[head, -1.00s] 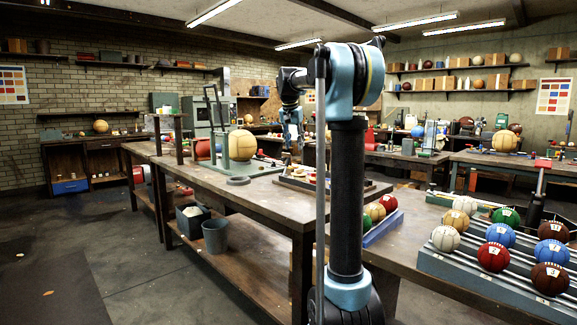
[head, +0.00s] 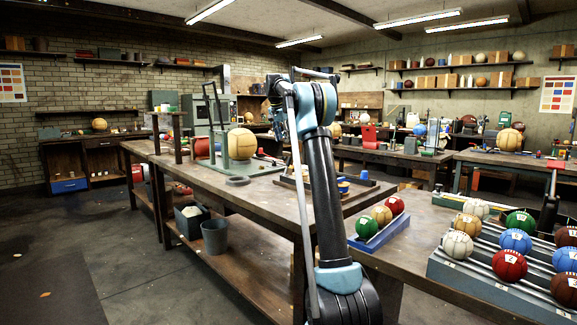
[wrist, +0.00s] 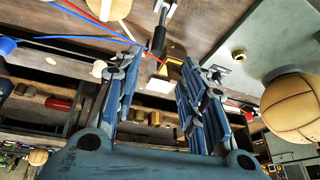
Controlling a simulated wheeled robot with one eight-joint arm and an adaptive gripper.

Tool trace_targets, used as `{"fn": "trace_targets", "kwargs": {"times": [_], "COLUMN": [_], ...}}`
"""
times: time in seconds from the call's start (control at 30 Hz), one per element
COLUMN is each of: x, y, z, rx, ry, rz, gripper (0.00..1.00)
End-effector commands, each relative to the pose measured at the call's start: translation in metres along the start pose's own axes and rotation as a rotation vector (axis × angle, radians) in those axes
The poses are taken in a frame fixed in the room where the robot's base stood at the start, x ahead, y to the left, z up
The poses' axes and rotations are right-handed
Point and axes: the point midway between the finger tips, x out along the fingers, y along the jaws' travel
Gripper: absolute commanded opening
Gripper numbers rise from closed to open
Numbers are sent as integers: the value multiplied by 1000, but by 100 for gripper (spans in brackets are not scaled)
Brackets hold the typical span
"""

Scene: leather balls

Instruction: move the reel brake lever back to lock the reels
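In the wrist view my gripper (wrist: 165,75) is open, its two blue jointed fingers spread apart with nothing held between them. A black-handled, lever-like piece with a metal end (wrist: 157,40) shows beyond and between the fingertips, apart from them. I cannot tell for sure whether it is the reel brake lever. A small brass-yellow block (wrist: 172,72) lies close by it. Red and blue cords (wrist: 88,36) run across the wooden surface at upper left. In the head view my gripper (head: 277,125) is small, beside my upper arm above the long bench; the lever and reels cannot be made out there.
A tan ball (wrist: 292,105) on a grey-green stand is close to the right finger; it also shows in the head view (head: 241,144). A blue rack of small balls (head: 378,232) and a larger grey ball rack (head: 480,285) stand at the front right.

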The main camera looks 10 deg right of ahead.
Motion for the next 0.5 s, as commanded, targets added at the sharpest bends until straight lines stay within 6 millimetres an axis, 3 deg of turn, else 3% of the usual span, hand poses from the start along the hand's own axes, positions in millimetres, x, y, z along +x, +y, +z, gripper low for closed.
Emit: {"fn": "trace_targets", "kwargs": {"times": [0.5], "x": [92], "y": [4], "z": [-3], "rx": [3], "ry": [0], "rz": [2], "gripper": [38]}}
